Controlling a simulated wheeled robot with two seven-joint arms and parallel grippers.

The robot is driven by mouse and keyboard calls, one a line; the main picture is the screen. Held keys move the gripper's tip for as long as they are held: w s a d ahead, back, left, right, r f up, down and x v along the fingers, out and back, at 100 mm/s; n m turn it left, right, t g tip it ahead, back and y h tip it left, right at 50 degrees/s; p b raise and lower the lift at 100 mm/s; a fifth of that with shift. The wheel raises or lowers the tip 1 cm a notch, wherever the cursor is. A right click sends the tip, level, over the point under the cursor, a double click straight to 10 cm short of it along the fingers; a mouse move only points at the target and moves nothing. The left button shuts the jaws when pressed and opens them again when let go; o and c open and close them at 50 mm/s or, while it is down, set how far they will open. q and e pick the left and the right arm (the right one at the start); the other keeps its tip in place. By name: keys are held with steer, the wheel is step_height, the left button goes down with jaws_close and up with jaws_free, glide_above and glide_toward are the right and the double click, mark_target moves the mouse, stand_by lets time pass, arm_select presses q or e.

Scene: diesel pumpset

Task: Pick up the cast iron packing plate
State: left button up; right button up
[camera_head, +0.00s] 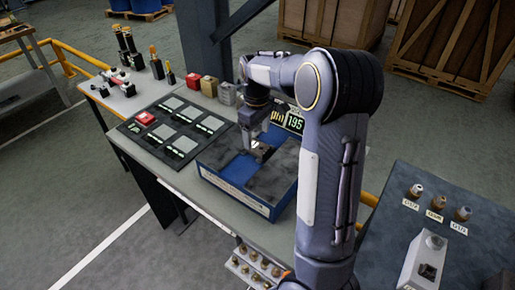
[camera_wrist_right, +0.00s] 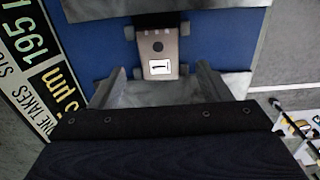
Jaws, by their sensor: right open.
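A small grey-brown metal plate (camera_wrist_right: 160,47), which I take to be the cast iron packing plate, carries a white label marked "1" and has a dark hole. In the head view the small dark part (camera_head: 263,153) lies in the blue tray (camera_head: 237,195), just under my right gripper (camera_head: 255,146). In the wrist view my right gripper (camera_wrist_right: 160,82) is open, its two fingers wide apart on either side of the plate's near end. Nothing is held. I cannot tell whether the fingers have reached the plate's height. My left gripper is not in view.
A black board (camera_head: 175,130) with several pale pads and a red block (camera_head: 145,118) lies left of the tray. Red, yellow and grey blocks stand behind it. A sign reading 195 (camera_head: 295,121) stands behind the tray. A dark table (camera_head: 460,265) with labelled knobs is at right.

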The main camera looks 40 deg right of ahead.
mark_target(257, 146)
step_height(257, 146, down, 5)
steer(key=shift+r+p, duration=0.2)
steer(key=shift+p, duration=0.1)
steer(key=shift+s, duration=0.1)
steer(key=c, duration=1.4)
steer(key=shift+o, duration=0.2)
steer(key=shift+d, duration=0.1)
steer(key=shift+r, duration=0.15)
steer(key=shift+r, duration=0.55)
steer(key=s+a+r+b, duration=0.2)
steer(key=s+a+r, duration=0.6)
steer(key=a+r, duration=0.3)
steer(key=shift+a+r+b, duration=0.2)
steer(key=shift+r+b, duration=0.1)
steer(key=shift+r, duration=0.05)
